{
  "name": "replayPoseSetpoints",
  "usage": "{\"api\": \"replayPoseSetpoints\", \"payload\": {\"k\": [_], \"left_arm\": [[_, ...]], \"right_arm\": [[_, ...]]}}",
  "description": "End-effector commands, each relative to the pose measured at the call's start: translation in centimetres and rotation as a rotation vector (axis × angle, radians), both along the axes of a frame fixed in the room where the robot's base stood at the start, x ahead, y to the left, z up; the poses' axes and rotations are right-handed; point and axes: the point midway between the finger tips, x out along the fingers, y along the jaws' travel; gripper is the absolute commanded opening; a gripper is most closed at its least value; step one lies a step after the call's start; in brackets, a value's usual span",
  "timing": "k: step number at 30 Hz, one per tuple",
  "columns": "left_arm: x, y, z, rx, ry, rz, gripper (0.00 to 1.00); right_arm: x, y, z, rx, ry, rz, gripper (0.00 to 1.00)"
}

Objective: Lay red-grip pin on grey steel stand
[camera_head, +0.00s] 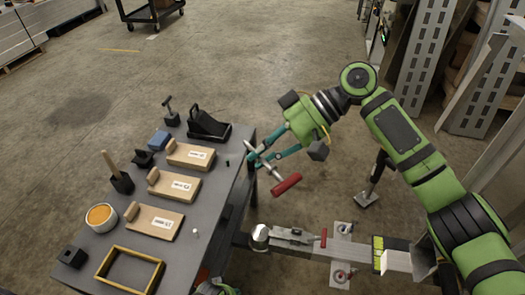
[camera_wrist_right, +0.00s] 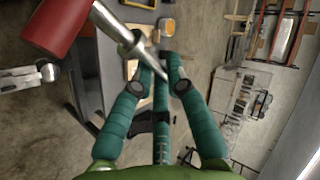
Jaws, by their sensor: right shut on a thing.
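The red-grip pin has a red handle (camera_head: 286,184) and a bare metal shaft, and hangs tilted in the air just off the right edge of the grey steel stand (camera_head: 205,215). My right gripper (camera_head: 256,158) is shut on the pin's metal shaft, close to the stand's edge. In the right wrist view the red grip (camera_wrist_right: 62,25) is at the upper left. The metal shaft (camera_wrist_right: 125,38) runs down from it to my right gripper's fingers (camera_wrist_right: 165,85).
The stand bears several things: wooden blocks with white labels (camera_head: 173,185), a yellow-rimmed frame (camera_head: 130,270), an orange-filled tin (camera_head: 101,216) and a black holder (camera_head: 208,125). Its right strip is mostly clear. A metal trailer drawbar (camera_head: 300,240) lies below right.

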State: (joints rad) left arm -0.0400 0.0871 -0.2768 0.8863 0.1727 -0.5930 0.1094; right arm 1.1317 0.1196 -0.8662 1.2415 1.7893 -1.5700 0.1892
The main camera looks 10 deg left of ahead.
Motion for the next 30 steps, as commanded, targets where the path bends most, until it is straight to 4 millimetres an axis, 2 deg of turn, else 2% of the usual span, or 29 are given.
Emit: {"api": "replayPoseSetpoints", "payload": {"k": [1, 3, 10, 12, 15, 18, 30], "left_arm": [[-2.9, -0.3, -1.2, 0.007, 0.033, -0.017, 0.54], [-6.5, -0.5, -2.6, 0.019, 0.073, -0.047, 0.54], [-17.7, -1.5, -5.3, 0.037, 0.186, -0.144, 0.54], [-19.5, 0.8, -5.8, 0.067, 0.170, -0.149, 0.54], [-21.4, 2.9, -6.2, 0.092, 0.145, -0.154, 0.54], [-22.5, 4.1, -6.3, 0.106, 0.131, -0.161, 0.54], [-23.0, 4.7, -6.3, 0.113, 0.120, -0.163, 0.54]], "right_arm": [[0.0, 0.0, 0.0, 0.000, 0.000, 0.000, 0.00], [0.0, 0.0, 0.0, 0.000, 0.000, 0.000, 0.00], [0.0, 0.0, 0.0, 0.000, 0.000, 0.000, 0.00], [0.0, 0.0, 0.0, 0.000, 0.000, 0.000, 0.00], [0.0, 0.0, 0.0, 0.000, 0.000, 0.000, 0.00], [0.0, 0.0, 0.0, 0.000, 0.000, 0.000, 0.00], [0.0, 0.0, 0.0, 0.001, 0.000, -0.001, 0.00]]}}
